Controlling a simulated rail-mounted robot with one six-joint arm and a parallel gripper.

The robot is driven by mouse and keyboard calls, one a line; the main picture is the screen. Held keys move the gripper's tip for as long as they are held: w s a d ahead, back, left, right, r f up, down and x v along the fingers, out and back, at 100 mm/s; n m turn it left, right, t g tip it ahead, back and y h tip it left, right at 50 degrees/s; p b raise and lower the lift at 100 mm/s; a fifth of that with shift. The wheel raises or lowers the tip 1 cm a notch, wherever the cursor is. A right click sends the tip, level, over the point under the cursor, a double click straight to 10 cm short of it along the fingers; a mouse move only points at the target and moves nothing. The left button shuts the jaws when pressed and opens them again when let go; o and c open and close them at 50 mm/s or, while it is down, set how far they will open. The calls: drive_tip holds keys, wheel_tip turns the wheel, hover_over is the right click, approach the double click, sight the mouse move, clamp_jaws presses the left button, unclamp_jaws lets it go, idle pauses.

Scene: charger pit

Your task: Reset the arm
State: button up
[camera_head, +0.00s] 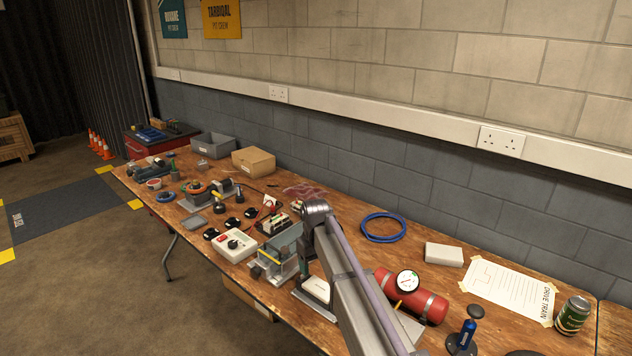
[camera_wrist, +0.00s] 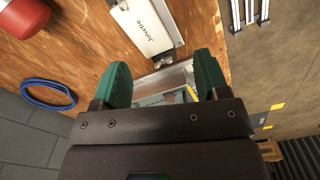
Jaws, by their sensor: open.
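My gripper (camera_wrist: 163,82) shows in the wrist view with two green fingers spread apart and nothing held between them. Past the fingers lies a grey metal fixture (camera_wrist: 165,80), partly hidden by the gripper; I cannot tell whether they touch. A white labelled block (camera_wrist: 145,28) lies just beyond the fingertips. In the head view my arm reaches in from the bottom right, bent over the workbench. The metal fixture with a yellow-tipped part (camera_head: 272,262) stands left of the arm. The gripper itself is largely hidden behind the arm there.
A red cylinder with a gauge (camera_head: 412,296) lies right of my arm. A blue cable coil (camera_head: 383,227) lies behind it. A white switch box (camera_head: 229,244), a cardboard box (camera_head: 253,161), a grey bin (camera_head: 211,146) and a green can (camera_head: 572,315) are also on the bench.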

drive_tip(key=s+d+m, duration=0.3)
drive_tip(key=s+d, duration=0.6)
drive_tip(key=s, duration=0.4)
drive_tip(key=s+d+m, duration=0.3)
drive_tip(key=s+d, duration=0.7)
drive_tip(key=s, duration=0.4)
drive_tip(key=shift+s+d, duration=0.15)
drive_tip(key=shift+d, duration=0.1)
drive_tip(key=shift+r, duration=0.1)
